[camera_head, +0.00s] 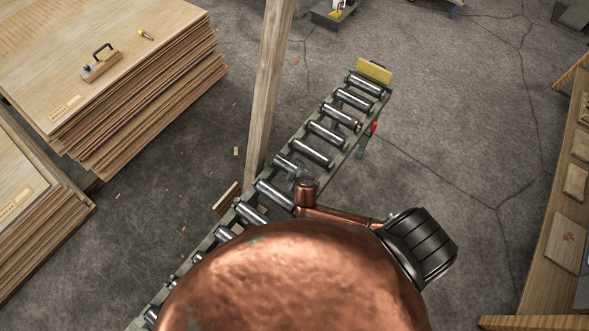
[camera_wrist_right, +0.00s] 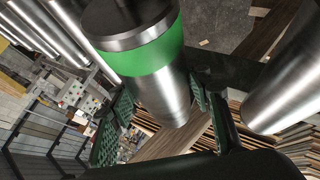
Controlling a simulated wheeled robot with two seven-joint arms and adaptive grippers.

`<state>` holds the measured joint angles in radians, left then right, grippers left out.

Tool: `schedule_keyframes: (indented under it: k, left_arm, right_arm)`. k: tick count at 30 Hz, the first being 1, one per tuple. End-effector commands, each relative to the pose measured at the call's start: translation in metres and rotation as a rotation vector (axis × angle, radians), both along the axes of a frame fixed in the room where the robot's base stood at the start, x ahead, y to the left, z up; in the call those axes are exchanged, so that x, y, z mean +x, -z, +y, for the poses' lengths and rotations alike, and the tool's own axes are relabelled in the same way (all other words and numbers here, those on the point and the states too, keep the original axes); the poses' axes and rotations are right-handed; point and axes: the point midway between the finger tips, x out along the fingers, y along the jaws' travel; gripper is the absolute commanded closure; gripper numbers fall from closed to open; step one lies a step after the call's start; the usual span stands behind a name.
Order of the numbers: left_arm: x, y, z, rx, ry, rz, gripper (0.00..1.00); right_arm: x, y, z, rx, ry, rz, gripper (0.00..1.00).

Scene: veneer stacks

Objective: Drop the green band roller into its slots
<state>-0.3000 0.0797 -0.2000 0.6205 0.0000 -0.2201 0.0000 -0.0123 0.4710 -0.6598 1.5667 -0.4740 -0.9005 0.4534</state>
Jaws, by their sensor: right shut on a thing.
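The green band roller (camera_wrist_right: 168,88) is a shiny metal cylinder with a bright green band around it, large in the right wrist view. My right gripper (camera_wrist_right: 160,92) has its dark, green-padded fingers on both sides of the roller, shut on it below the band. The roller conveyor (camera_head: 359,145) runs diagonally through the head view with several bare metal rollers in its frame. My copper-coloured arm covers its near part, and the green band cannot be seen there. The slots for this roller cannot be made out. My left gripper is not in view.
A wooden post (camera_head: 268,85) stands at the conveyor's left side. Veneer stacks (camera_head: 150,75) stand at left, the upper one with a wooden hand tool (camera_head: 101,65) on it. A yellow block (camera_head: 374,71) sits at the conveyor's far end. A wooden bench (camera_head: 545,255) is at right. Open floor lies between.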

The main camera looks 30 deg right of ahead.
Motion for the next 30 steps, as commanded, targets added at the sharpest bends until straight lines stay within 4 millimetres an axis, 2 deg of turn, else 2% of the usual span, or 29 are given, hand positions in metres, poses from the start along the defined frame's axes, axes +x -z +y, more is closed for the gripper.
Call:
schedule_keyframes:
  k: [22, 30]
  left_arm:
    - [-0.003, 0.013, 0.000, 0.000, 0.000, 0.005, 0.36]
    - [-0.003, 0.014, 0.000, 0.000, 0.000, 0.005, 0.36]
  right_arm:
    - [0.001, 0.018, 0.000, 0.000, -0.001, -0.002, 0.84]
    - [0.001, 0.019, 0.000, 0.000, -0.001, -0.003, 0.84]
